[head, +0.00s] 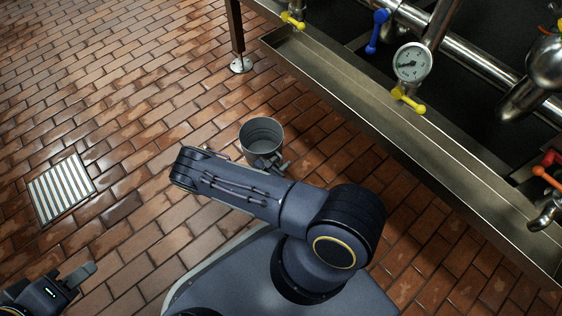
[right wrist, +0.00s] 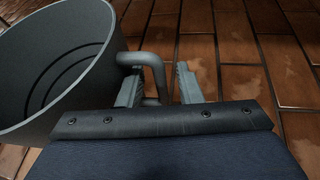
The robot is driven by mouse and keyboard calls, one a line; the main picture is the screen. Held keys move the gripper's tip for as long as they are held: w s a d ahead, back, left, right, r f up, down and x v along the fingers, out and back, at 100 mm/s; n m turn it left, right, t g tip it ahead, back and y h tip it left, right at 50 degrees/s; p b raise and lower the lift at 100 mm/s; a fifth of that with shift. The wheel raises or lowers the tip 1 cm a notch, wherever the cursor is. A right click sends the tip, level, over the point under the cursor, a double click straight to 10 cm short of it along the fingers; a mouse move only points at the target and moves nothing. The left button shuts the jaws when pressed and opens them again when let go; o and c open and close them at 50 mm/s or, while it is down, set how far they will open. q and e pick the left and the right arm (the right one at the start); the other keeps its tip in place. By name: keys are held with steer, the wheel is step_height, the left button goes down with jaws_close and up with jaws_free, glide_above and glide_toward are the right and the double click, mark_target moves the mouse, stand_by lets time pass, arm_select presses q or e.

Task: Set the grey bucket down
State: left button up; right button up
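The grey bucket (head: 262,132) is upright and looks empty, near the middle of the head view. It seems to stand on the brick floor, but my right forearm hides part of its base. In the right wrist view the bucket (right wrist: 55,60) fills the left side, with its side handle (right wrist: 154,68) reaching out to the right. My right gripper (right wrist: 160,88) is open, its fingers apart with the handle between them; a gap shows beside the right finger. My left gripper (head: 78,276) is at the lower left of the head view, far from the bucket, and its opening is unclear.
A metal trough (head: 400,150) with pipes, a gauge (head: 411,62) and coloured valve handles runs along the right. A support leg foot (head: 240,65) stands behind the bucket. A floor drain grate (head: 61,188) lies at the left. The floor between grate and bucket is clear.

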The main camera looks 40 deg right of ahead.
steer(key=p+v, duration=0.4)
steer(key=v, duration=0.7)
step_height(320, 180, up, 27)
steer(key=s+m+g+y, duration=0.1)
steer(key=m+g+y, duration=0.7)
steer(key=m, duration=0.6)
steer(key=s+a+r+m+t+y, duration=0.1)
steer(key=s+r+m+t+y, duration=0.3)
steer(key=s+r, duration=0.3)
steer(key=s+a+r+m+t+y, duration=0.2)
steer(key=s+r+m+t+y, duration=0.2)
steer(key=s+r, duration=0.4)
step_height(320, 180, up, 4)
steer(key=shift+r+t+y, duration=0.25)
steer(key=shift+t+y, duration=0.15)
steer(key=shift+t, duration=0.4)
steer(key=shift+a, duration=0.1)
step_height(320, 180, up, 39)
steer(key=p, duration=3.8)
steer(key=shift+f, duration=0.2)
